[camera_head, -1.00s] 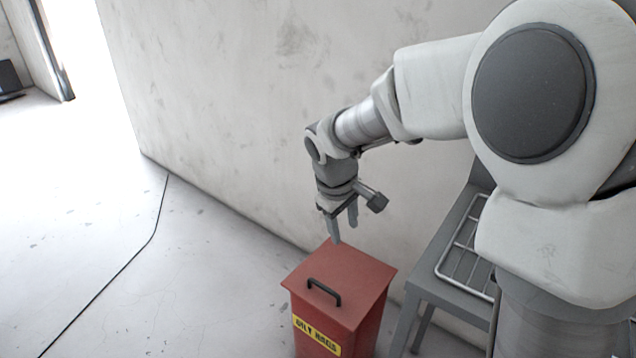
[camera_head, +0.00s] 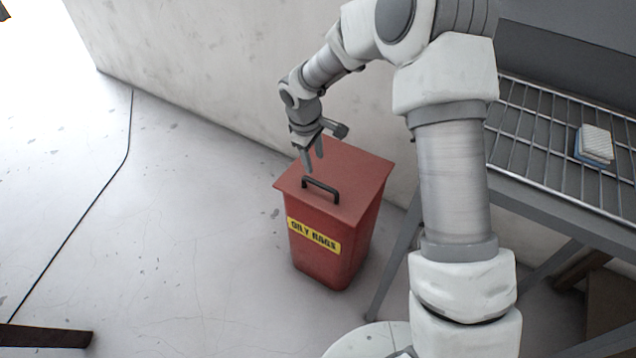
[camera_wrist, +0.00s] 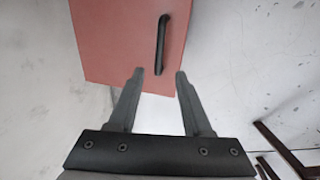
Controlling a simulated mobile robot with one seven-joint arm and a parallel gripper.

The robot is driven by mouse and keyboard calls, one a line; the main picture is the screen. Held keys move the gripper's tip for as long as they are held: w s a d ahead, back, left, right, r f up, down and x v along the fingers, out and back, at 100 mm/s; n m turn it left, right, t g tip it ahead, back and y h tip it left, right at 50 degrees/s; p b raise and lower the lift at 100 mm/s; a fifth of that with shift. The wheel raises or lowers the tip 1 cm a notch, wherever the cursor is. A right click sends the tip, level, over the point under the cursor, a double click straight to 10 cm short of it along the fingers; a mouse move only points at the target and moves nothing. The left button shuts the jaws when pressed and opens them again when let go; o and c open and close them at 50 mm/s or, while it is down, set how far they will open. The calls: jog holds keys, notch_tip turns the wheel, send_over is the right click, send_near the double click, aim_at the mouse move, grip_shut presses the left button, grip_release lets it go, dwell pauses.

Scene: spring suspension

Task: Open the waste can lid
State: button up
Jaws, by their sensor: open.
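The red waste can (camera_head: 331,250) stands on the floor near the wall, with a yellow "OILY RAGS" label on its front. Its flat red lid (camera_head: 350,180) is shut. A black bar handle (camera_head: 321,190) is on the lid near its front edge. My gripper (camera_head: 314,165) points down above the lid, behind the handle in the head view. In the wrist view my gripper (camera_wrist: 160,75) is open and empty. There the handle (camera_wrist: 161,45) lies beyond the fingertips, between their lines, and the lid (camera_wrist: 115,45) fills the upper middle.
A grey table with a wire rack top (camera_head: 540,140) stands right of the can, with a blue and white sponge-like block (camera_head: 594,145) on it. The wall (camera_head: 190,70) runs behind the can. The floor to the left is mostly clear. A dark bar (camera_head: 45,336) shows at lower left.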

aim_at(319, 183)
jog(key=f+b, duration=0.1)
jog(key=f, duration=0.2)
jog(key=w+f+b, duration=0.1)
jog(key=f, duration=0.3)
jog(key=d+f+b, duration=0.1)
jog(key=f, duration=0.2)
jog(key=shift+w+d+f, duration=0.1)
jog(key=shift+w+f, duration=0.1)
jog(key=shift+w, duration=0.2)
grip_shut()
dwell(0.8)
